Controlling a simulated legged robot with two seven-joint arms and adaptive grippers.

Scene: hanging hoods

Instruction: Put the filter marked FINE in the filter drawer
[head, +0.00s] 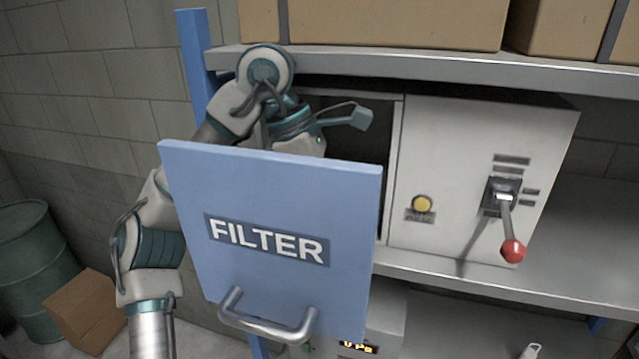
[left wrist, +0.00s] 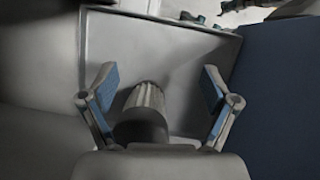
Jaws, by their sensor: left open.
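The filter drawer's blue front (head: 270,240), marked FILTER with a metal handle at its lower edge, stands out from the cabinet in the head view. My left arm reaches over behind it, and this front hides my left gripper there. In the left wrist view my left gripper (left wrist: 160,86) is open, its blue-padded fingers apart. A ribbed grey cylinder (left wrist: 147,96) with a dark lower part shows between the fingers, apart from both pads. It looks like a filter inside the grey-walled drawer (left wrist: 195,60). No marking on it is readable. My right gripper is not in view.
The grey cabinet (head: 475,150) has a yellow button (head: 422,203) and a red-knobbed lever (head: 512,250). A shelf with cardboard boxes (head: 390,20) hangs above. A blue post (head: 197,70) stands beside my left arm. A drum (head: 38,260) and a box (head: 85,312) stand at lower left.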

